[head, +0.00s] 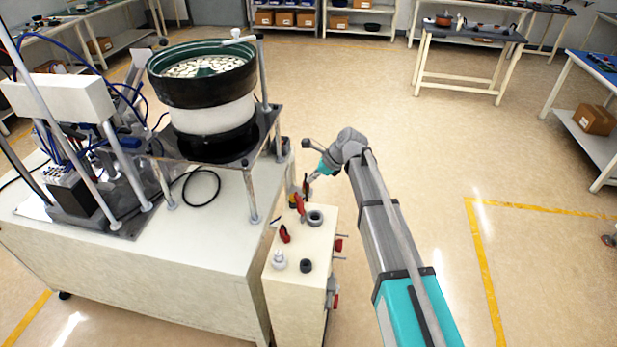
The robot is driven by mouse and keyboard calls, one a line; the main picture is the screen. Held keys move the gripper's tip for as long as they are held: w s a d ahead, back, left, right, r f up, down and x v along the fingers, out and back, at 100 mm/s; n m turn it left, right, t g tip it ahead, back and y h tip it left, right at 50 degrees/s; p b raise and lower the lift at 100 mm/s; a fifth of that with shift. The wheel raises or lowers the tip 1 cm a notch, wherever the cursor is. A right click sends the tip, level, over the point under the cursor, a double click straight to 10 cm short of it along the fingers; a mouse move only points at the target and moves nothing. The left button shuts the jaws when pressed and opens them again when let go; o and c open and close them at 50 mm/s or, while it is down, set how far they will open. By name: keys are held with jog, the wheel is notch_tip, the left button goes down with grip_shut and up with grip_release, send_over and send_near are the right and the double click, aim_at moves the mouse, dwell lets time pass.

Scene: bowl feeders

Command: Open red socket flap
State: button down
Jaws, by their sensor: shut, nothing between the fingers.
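A cream cabinet (298,290) carries several red parts. One red part (299,203) stands upright on its top near the far edge, and a smaller red part (285,234) stands nearer. Red parts also stick out from the right side: an upper one (339,244) and a lower one (335,300). I cannot tell which is the socket flap or whether it is open. My gripper (306,187) is shut and empty, small in view, at the far end of the cabinet top, close to the upright red part. I cannot tell whether they touch.
A dark ring-shaped part (315,217), a grey knob (279,260) and a black knob (306,266) stand on the cabinet top. The bowl feeder (203,95) stands on the machine table to the left.

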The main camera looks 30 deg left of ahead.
jog(key=shift+p+v, duration=1.05)
jog(key=shift+v, duration=0.45)
jog(key=shift+s+a+r, duration=0.1)
jog(key=shift+r, duration=0.05)
jog(key=s+d+f+n+h, duration=0.1)
jog(key=s+d+n, duration=0.3)
jog(key=d, duration=1.2)
jog(key=s+d+f+n+t+h, duration=0.1)
jog(key=s+d+n+h, duration=0.2)
jog(key=d, duration=1.4)
jog(key=s+d+f+n+t+h, duration=0.1)
jog(key=s+d+n+h, duration=0.2)
jog(key=d, duration=1.4)
jog(key=s+n, duration=0.2)
jog(key=n, duration=0.2)
jog(key=shift+f+n, duration=0.3)
jog(key=shift+d, duration=0.15)
